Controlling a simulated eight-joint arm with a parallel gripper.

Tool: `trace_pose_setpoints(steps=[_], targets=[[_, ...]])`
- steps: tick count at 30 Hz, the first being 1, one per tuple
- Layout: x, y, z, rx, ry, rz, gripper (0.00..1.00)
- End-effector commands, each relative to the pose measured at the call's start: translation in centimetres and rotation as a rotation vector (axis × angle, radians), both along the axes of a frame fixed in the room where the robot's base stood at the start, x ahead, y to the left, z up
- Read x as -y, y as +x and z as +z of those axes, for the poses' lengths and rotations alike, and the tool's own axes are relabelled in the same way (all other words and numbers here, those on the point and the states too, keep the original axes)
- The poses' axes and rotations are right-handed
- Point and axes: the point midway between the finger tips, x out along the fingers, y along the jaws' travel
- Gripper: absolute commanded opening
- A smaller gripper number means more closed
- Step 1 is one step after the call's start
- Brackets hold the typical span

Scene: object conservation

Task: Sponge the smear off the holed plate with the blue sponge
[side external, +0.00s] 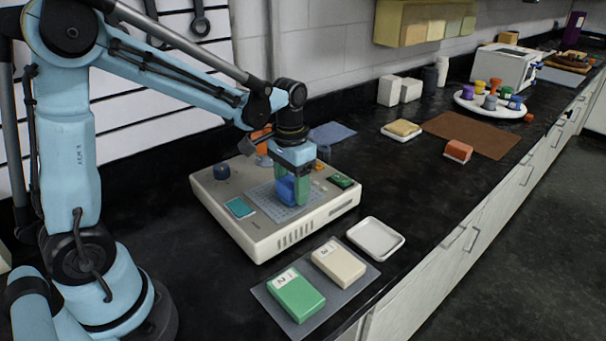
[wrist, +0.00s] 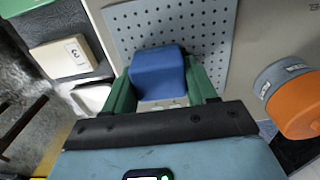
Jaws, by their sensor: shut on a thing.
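The holed plate (side external: 262,196) is a grey perforated sheet set in the top of a white bench device; it also shows in the wrist view (wrist: 215,40). My gripper (side external: 293,188) is over it, pointing down. Its green fingers are shut on the blue sponge (side external: 285,190), which also sits between the fingers in the wrist view (wrist: 158,72). The sponge is at or just above the plate; I cannot tell whether it touches. I can make out no smear on the visible plate; the part under the sponge and gripper is hidden.
An orange-topped knob (wrist: 298,105) stands beside the plate. A green block (side external: 296,296), a cream block (side external: 338,263) and an empty white tray (side external: 376,239) are in front.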

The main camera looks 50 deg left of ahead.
Motion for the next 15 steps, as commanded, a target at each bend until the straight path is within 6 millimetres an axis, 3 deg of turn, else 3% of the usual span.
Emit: trace_pose_setpoints(steps=[7, 15], targets=[[2.4, 0.0, 0.0, 0.0, 0.0, -0.003, 0.24], [-0.2, 0.0, 0.1, 0.0, 0.001, 0.003, 0.24]])
